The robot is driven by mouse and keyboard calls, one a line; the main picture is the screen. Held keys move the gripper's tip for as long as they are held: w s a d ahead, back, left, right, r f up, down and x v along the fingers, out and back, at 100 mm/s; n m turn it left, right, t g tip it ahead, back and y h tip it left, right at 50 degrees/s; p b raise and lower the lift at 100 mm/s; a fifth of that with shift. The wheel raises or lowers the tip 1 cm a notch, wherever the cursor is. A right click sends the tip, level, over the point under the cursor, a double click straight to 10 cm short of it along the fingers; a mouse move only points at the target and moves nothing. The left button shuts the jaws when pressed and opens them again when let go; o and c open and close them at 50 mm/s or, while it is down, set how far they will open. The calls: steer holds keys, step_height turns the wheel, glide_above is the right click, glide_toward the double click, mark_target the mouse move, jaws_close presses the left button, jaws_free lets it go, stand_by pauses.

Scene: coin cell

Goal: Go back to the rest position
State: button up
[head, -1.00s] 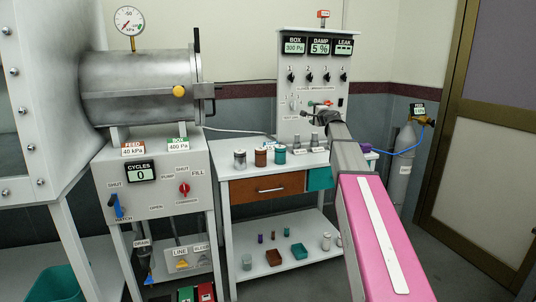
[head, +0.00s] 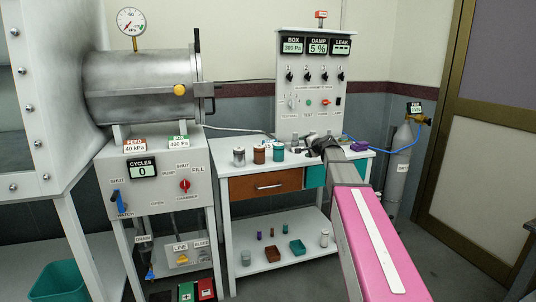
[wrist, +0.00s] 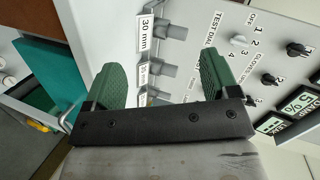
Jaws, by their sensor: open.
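My gripper (wrist: 160,88) shows in the wrist view with its two green fingers spread wide and nothing between them. Beyond the fingers are the grey panel and the labelled 30 mm and 20 mm cylinders. In the head view my pink and grey arm reaches from the lower right toward the bench, with my gripper (head: 318,147) above the bench top in front of the grey control panel (head: 290,115). The fingertips are too small there to make out clearly.
The white bench (head: 228,172) carries several jars, with a brown drawer (head: 265,186) below. Left stands the chamber cylinder (head: 140,88) on its control cabinet (head: 165,215). A gas bottle (head: 398,165) stands at the right, near the door (head: 490,150). Floor between bench and door is clear.

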steer(key=s+a+f+n+g, duration=0.2)
steer(key=s+f+n+g, duration=0.2)
steer(key=s+f, duration=0.85)
steer(key=s+d+f+n+g+h, duration=0.1)
steer(key=s+f+n+g+h, duration=0.2)
steer(key=s+f, duration=0.7)
steer(key=s+d+f+n+g+h, duration=0.1)
steer(key=s+f+n+g+h, duration=0.2)
steer(key=s+f+g, duration=0.3)
steer(key=s+f, duration=0.5)
steer(key=s, duration=0.6)
steer(key=shift+s+d+f, duration=0.15)
steer(key=shift+s+d, duration=0.2)
